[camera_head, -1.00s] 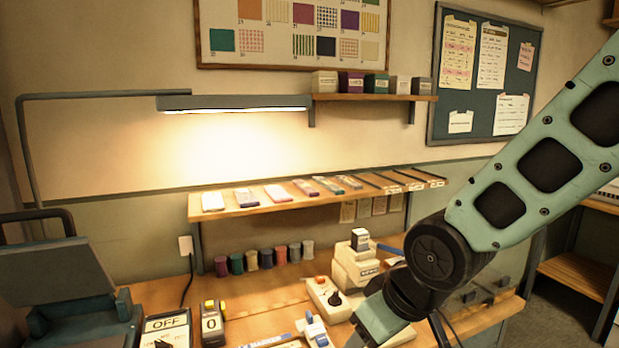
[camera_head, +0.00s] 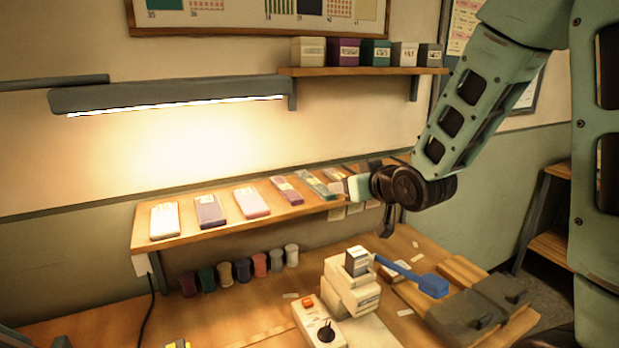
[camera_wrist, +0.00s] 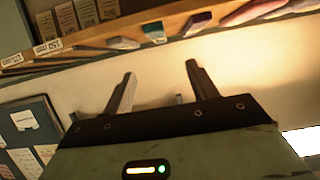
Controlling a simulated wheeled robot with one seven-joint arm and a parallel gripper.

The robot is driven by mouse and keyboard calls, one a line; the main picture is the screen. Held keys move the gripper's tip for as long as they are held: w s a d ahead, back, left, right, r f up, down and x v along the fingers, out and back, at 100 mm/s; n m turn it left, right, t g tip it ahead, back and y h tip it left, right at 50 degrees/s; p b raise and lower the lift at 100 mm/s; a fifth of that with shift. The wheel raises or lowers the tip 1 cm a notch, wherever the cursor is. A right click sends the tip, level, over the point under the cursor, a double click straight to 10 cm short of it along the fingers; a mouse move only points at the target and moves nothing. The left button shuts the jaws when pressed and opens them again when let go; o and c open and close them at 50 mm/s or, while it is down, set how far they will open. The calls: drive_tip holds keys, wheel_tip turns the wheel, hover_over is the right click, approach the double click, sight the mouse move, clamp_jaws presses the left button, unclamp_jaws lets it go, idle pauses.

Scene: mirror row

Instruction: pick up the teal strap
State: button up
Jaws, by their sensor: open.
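The teal strap (camera_head: 315,185) lies flat on the wooden sloping shelf, between a mauve strap (camera_head: 287,190) on its left and a pinkish strap on its right. In the wrist view, where the shelf appears upside down, the teal strap (camera_wrist: 155,32) shows near the top middle, past the fingertips. My gripper (camera_wrist: 160,72) is open, its two fingers apart with nothing between them. In the head view my gripper (camera_head: 347,186) is at the shelf's right part, just right of the teal strap. It hides part of that end of the shelf.
Further left on the shelf (camera_head: 190,238) lie pink, purple and white straps. A lamp (camera_head: 170,97) and an upper shelf with boxes (camera_head: 375,52) hang above. Spools (camera_head: 242,270), a beige device (camera_head: 350,285) and a blue-handled tool (camera_head: 432,286) are on the bench below.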

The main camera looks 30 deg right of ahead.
drive_tip(key=w+p, duration=0.1)
drive_tip(key=p, duration=0.6)
approach(317, 184)
drive_tip(key=x, duration=0.3)
drive_tip(key=shift+a, duration=0.15)
drive_tip(key=shift+w, duration=0.4)
drive_tip(key=p+x, duration=0.3)
drive_tip(key=x, duration=0.1)
drive_tip(key=shift+w+f, duration=0.2)
drive_tip(key=shift+f, duration=0.05)
drive_tip(key=c, duration=1.1)
